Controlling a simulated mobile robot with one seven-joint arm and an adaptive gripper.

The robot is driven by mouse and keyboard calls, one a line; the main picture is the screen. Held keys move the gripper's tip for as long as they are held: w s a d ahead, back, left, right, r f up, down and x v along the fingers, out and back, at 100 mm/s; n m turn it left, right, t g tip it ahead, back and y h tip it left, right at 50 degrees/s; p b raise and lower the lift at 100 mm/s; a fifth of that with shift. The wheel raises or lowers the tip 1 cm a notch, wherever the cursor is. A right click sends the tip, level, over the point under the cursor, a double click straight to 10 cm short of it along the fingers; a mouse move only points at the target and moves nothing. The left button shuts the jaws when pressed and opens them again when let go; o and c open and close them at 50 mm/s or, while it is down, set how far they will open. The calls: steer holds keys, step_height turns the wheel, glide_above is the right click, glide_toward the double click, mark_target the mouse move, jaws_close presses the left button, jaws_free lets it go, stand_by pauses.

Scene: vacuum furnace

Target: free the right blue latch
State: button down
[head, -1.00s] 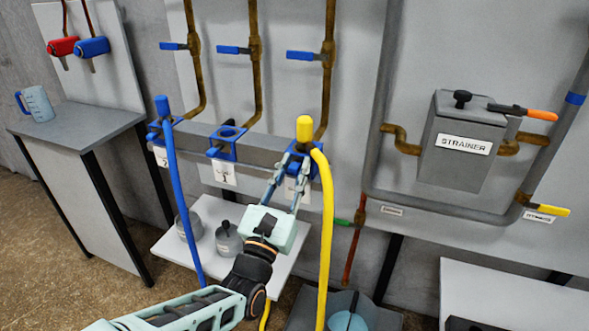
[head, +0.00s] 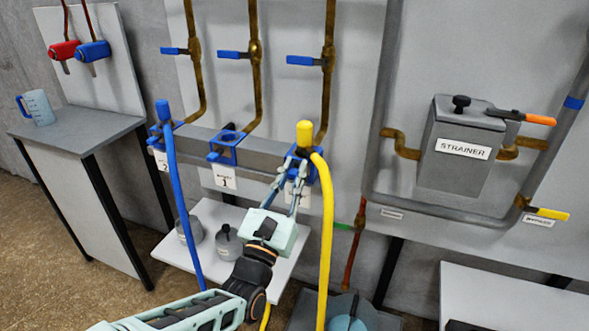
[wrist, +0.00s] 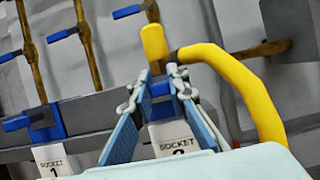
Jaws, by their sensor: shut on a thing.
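The right blue latch (wrist: 160,89) is at the front of the right blue socket (head: 312,168), under the yellow plug (head: 304,134). My gripper (head: 287,168) reaches up to the socket from below. In the wrist view its two fingers (wrist: 160,77) are on either side of the latch and shut on it. The fingers hide most of the latch in the head view. The yellow plug (wrist: 154,42) stands upright above the fingertips, with its yellow hose bending to the right. A socket label (wrist: 174,138) below is partly covered by the fingers.
The middle socket (head: 228,140) is empty, and the left one holds a blue plug (head: 162,111) with a blue hose. The yellow hose (head: 327,230) hangs close right of my gripper. A grey strainer box (head: 455,170) is farther right. A white shelf (head: 270,262) lies below.

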steer(key=shift+s+a+r+p, duration=0.15)
steer(key=shift+s+p, duration=0.25)
steer(key=shift+p, duration=0.35)
steer(key=shift+s+f, duration=0.15)
steer(key=shift+f, duration=0.15)
steer(key=c, duration=2.1)
jaws_free()
steer(key=shift+s, duration=0.15)
steer(key=shift+a, duration=0.1)
steer(key=v, duration=1.2)
steer(key=shift+r, duration=0.1)
